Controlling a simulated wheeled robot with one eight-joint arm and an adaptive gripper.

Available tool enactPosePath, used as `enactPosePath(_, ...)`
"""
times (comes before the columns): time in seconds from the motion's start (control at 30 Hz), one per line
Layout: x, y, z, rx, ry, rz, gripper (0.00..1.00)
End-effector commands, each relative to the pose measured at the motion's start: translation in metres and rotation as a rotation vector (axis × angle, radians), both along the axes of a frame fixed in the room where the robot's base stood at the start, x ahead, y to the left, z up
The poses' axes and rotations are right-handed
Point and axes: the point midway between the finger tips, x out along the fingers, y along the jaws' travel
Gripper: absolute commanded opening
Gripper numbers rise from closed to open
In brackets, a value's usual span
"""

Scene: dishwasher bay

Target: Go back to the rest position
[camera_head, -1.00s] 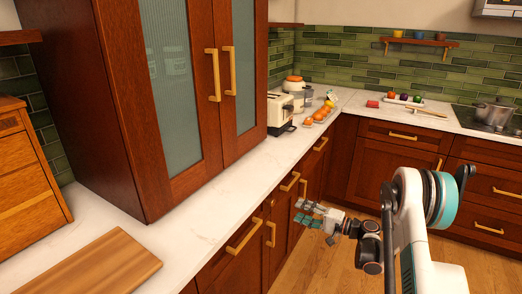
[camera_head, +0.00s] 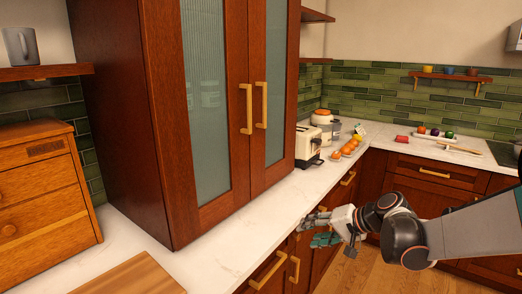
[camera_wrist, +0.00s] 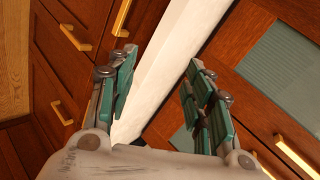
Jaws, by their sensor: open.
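My gripper (camera_head: 318,229) is in the head view, in front of the lower cabinets near the counter's front edge. Its fingers point left toward the counter. In the wrist view, the two teal-padded fingers of my gripper (camera_wrist: 163,90) are spread apart with nothing between them. The white counter (camera_wrist: 158,70) shows as a strip beyond the fingers. My arm reaches in from the right of the head view.
A tall wooden cabinet (camera_head: 125,120) with glass doors stands on the counter (camera_head: 225,232). A wooden board (camera_head: 130,278) and a drawer box (camera_head: 42,185) are at the left. A toaster (camera_head: 306,145) and several oranges (camera_head: 349,147) stand farther back. Floor (camera_head: 375,275) shows below my arm.

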Motion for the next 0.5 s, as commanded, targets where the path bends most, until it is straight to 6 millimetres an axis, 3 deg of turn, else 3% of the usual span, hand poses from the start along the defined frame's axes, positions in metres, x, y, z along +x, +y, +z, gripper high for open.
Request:
enactPosePath(0.2,-0.061,0.009,0.022,-0.157,0.009,0.023,0.47)
enactPosePath(0.5,-0.148,0.007,0.034,-0.374,0.006,0.057,0.47)
